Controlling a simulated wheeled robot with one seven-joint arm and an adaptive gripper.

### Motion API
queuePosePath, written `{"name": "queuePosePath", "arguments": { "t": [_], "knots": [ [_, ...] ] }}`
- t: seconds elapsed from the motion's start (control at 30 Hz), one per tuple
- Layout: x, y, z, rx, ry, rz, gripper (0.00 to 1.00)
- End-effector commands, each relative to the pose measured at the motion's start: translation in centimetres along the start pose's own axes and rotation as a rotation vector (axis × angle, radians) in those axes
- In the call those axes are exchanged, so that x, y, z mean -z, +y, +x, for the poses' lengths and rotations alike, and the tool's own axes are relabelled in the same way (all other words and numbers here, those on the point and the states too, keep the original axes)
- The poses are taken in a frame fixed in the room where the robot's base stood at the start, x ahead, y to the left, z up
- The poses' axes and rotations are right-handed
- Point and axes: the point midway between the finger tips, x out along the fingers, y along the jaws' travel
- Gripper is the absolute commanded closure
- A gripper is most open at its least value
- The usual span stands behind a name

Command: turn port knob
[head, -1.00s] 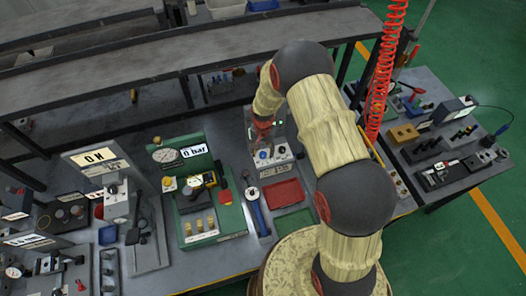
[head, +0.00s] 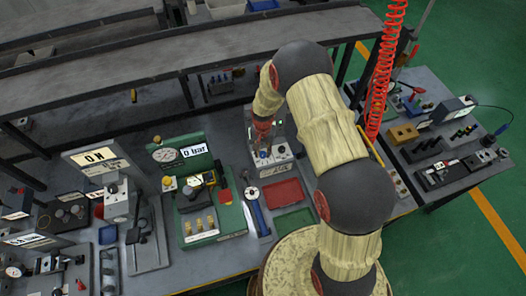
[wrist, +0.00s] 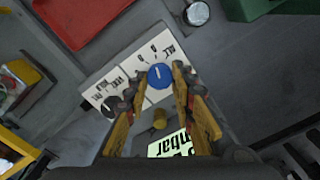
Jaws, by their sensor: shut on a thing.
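A blue knob (wrist: 161,77) with a white pointer line stands on a white labelled panel (wrist: 131,69) in the wrist view. My gripper (wrist: 159,71) has one finger on each side of this knob and is shut on it. A dark knob (wrist: 110,106) sits to the left on the same panel. Another knob is partly hidden by the right finger. In the head view, the white panel (head: 281,152) is on the bench below my gripper (head: 262,143). The fingertips are too small to make out there.
A lit display marked mbar (wrist: 170,145) and a yellow part (wrist: 160,119) lie close below the fingers in the wrist view. A red tray (head: 283,192) and a green gauge block (head: 210,215) stand nearby on the bench. A red coiled hose (head: 384,85) hangs to the right.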

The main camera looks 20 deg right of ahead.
Motion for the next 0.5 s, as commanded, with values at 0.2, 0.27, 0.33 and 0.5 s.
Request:
{"name": "queuePosePath", "arguments": {
  "t": [0.2,0.27,0.33,0.5],
  "knots": [
    [0.01,-0.03,-0.01,0.000,0.000,-0.002,1.00],
    [0.01,-0.03,-0.01,0.000,0.000,-0.007,1.00],
    [0.01,-0.03,0.01,0.000,0.000,-0.020,1.00],
    [0.00,-0.05,0.08,0.000,0.000,-0.087,1.00]
  ]
}}
